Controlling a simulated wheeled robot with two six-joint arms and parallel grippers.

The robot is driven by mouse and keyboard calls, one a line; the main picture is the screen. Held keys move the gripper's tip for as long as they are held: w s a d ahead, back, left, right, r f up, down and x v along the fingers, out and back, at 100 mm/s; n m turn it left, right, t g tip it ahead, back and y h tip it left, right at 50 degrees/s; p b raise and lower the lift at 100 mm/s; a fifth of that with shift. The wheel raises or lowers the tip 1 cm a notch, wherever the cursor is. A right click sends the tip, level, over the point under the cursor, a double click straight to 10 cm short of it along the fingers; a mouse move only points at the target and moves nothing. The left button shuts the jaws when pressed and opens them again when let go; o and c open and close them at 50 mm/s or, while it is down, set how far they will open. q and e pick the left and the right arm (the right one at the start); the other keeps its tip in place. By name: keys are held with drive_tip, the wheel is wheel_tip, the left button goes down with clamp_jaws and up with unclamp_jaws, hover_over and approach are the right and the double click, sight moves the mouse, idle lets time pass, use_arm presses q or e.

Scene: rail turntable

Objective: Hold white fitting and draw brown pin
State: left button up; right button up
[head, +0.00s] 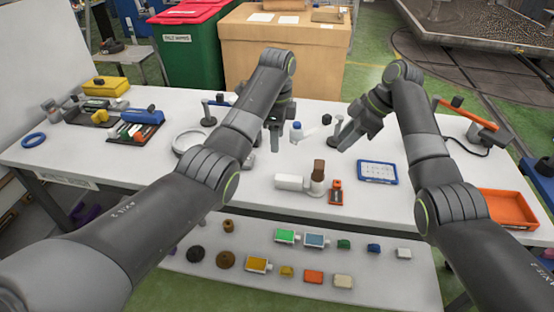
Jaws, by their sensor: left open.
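The white fitting (289,182) lies on the white table near its front edge, in the middle of the head view. The brown pin (319,168) stands upright at the fitting's right end, its brown top showing above a paler round part. My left gripper (275,140) points down above the table, behind and slightly left of the fitting, open and apart from it. My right gripper (343,134) is behind and to the right of the pin, tilted down to the left. Its fingers look spread and empty. Neither gripper touches the fitting or pin.
A blue-framed card (377,171) lies further right, and an orange tray (505,208) at the right end. A white ring-shaped part (187,141) is left, partly behind my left arm. A lower shelf (380,268) holds several small parts.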

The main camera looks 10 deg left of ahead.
sight(277, 176)
use_arm(q)
wheel_tip(277, 176, down, 16)
idle(0.5)
drive_tip(key=c, duration=1.1)
drive_tip(key=shift+c, duration=0.2)
